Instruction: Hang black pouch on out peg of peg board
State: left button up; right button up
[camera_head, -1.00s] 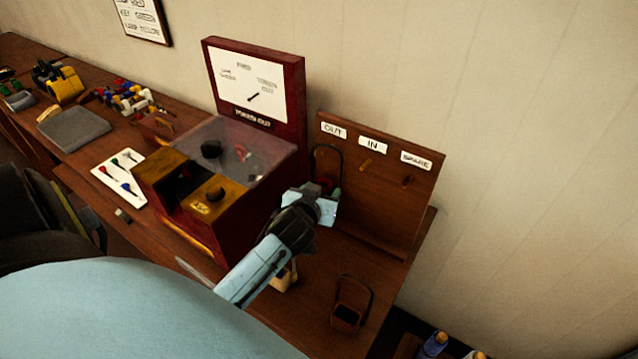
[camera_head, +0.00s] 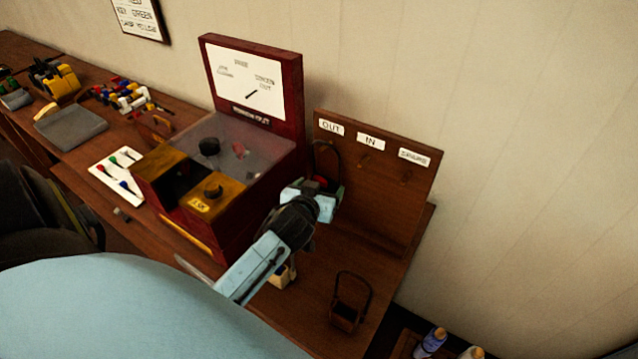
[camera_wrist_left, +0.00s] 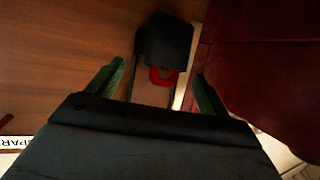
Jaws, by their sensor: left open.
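The black pouch (camera_wrist_left: 168,42) has a red patch at one end and a thin dark strap. In the head view its strap loop (camera_head: 325,152) stands up against the peg board (camera_head: 372,212), just below the OUT label (camera_head: 331,127). The out peg itself is hidden, so I cannot tell how the loop sits on it. My left gripper (camera_head: 326,188) is open right at the pouch and hides most of its body. In the left wrist view the green fingers (camera_wrist_left: 159,72) stand apart on either side of the pouch's red end and strap. My right gripper is out of view.
A dark red cabinet (camera_head: 220,226) with a clear cover and dial panel stands close left of my gripper. A brown basket-like pouch (camera_head: 346,312) with a loop handle stands at the table's front right. The IN label (camera_head: 371,142) and SPARE label (camera_head: 414,156) mark the board's other places.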

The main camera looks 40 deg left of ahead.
pick_arm(q)
jog(key=v, duration=1.3)
jog(key=shift+s+d, duration=0.1)
jog(key=shift+s, duration=0.1)
